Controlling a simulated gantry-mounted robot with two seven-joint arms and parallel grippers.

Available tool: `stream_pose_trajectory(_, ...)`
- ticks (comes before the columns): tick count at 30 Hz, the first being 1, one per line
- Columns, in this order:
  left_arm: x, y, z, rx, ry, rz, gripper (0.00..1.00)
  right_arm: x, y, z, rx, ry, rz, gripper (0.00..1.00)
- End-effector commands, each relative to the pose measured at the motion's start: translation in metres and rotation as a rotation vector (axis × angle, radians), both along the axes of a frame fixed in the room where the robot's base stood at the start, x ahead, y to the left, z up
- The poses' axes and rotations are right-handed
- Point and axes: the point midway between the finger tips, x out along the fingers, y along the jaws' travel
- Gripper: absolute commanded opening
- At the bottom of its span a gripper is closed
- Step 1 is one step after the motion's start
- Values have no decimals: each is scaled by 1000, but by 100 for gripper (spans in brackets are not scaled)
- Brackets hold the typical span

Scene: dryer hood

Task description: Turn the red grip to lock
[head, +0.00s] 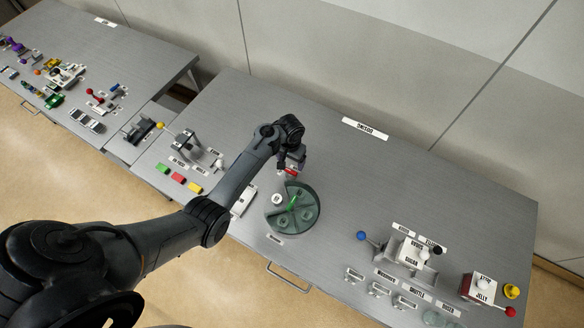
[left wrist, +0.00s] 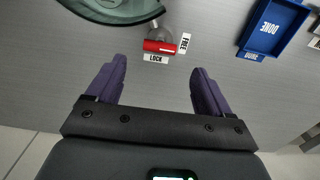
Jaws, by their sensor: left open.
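The red grip (head: 290,171) is a small red bar at the edge of the green round housing (head: 310,222). It shows clearly in the left wrist view (left wrist: 160,46), on a grey stem beside the green housing. A LOCK label (left wrist: 155,58) lies just below it in that view, and a FREE label (left wrist: 184,43) lies at its right end. My left gripper (left wrist: 159,70) is open and empty, its two purple fingers pointing toward the grip, one each side of it in the picture, with no visible contact. In the head view my left wrist partly covers that area. My right gripper is not in view.
Coloured blocks (head: 178,177) lie left of the housing. A white sugar box (head: 411,252) and other fixtures stand on the right.

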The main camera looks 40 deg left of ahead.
Motion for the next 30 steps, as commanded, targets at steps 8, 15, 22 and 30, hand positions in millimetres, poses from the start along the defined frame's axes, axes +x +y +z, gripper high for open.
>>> stream_pose_trajectory(8, 0, 1, -47, 2, 0, 1, 81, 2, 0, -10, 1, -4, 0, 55)
stream_pose_trajectory(15, 0, 1, -70, 1, -1, 1, 81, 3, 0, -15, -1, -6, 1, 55)
stream_pose_trajectory(22, 0, 1, -76, 1, -2, 1, 81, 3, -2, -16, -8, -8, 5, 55)
stream_pose_trajectory(30, 0, 1, -75, 1, -2, 1, 69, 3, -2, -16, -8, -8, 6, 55)
